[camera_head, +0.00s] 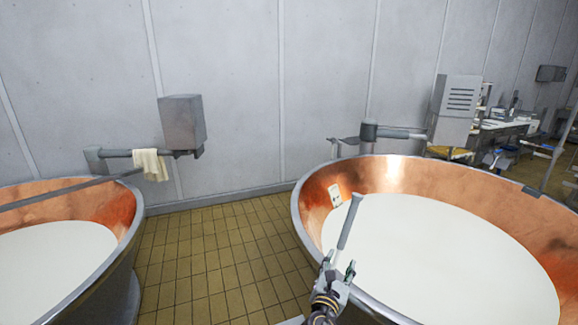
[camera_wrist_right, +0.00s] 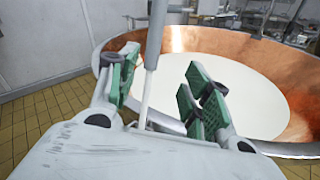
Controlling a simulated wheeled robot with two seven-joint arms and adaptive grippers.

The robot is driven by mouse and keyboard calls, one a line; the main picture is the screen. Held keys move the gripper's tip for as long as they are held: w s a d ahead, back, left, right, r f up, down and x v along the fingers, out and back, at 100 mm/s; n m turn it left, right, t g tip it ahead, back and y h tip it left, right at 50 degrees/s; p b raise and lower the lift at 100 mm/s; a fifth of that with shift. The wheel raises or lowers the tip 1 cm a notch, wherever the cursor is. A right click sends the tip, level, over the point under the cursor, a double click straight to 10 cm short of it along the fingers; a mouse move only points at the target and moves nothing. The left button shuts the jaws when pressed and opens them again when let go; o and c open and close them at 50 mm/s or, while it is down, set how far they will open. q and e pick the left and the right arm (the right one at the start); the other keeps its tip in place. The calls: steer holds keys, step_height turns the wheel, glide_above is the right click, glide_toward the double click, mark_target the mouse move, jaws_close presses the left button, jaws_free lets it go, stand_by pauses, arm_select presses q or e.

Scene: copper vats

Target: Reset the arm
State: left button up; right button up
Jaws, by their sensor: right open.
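My right gripper (camera_head: 337,267) is at the bottom of the head view, by the near left rim of the right copper vat (camera_head: 312,205). Its green-padded fingers are spread apart in the right wrist view (camera_wrist_right: 163,78). A rod with a thick grey handle (camera_head: 350,222) and a thinner pale lower part rises just beyond the gripper. In the right wrist view the rod (camera_wrist_right: 153,50) shows between the two fingers, and neither finger is closed on it. Its lower end is hidden behind the gripper body. My left gripper is not in view.
The right vat holds white liquid (camera_head: 430,250). A second copper vat (camera_head: 115,210) stands at the left, with a pale cloth (camera_head: 150,165) on a wall arm behind it. Tiled floor (camera_head: 220,260) lies free between the vats. A cluttered bench (camera_head: 505,125) stands far right.

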steer(key=s+d+f+m+g+y, duration=0.2)
steer(key=s+d+f+m+g, duration=0.55)
steer(key=s+f+m, duration=0.5)
steer(key=s+a+f+m+g+y, duration=0.15)
steer(key=s+m+g+y, duration=0.4)
steer(key=s+m, duration=0.9)
step_height(320, 180, down, 33)
steer(key=s+n, duration=0.1)
steer(key=s, duration=0.2)
steer(key=s+d+f+g, duration=0.1)
steer(key=s+d+f, duration=0.1)
steer(key=s+f, duration=0.8)
steer(key=s+d+f, duration=0.2)
steer(key=s+f, duration=0.8)
steer(key=s, duration=0.2)
steer(key=shift+s+d+f+g, duration=0.25)
steer(key=shift+f+g, duration=0.1)
steer(key=shift+g, duration=0.05)
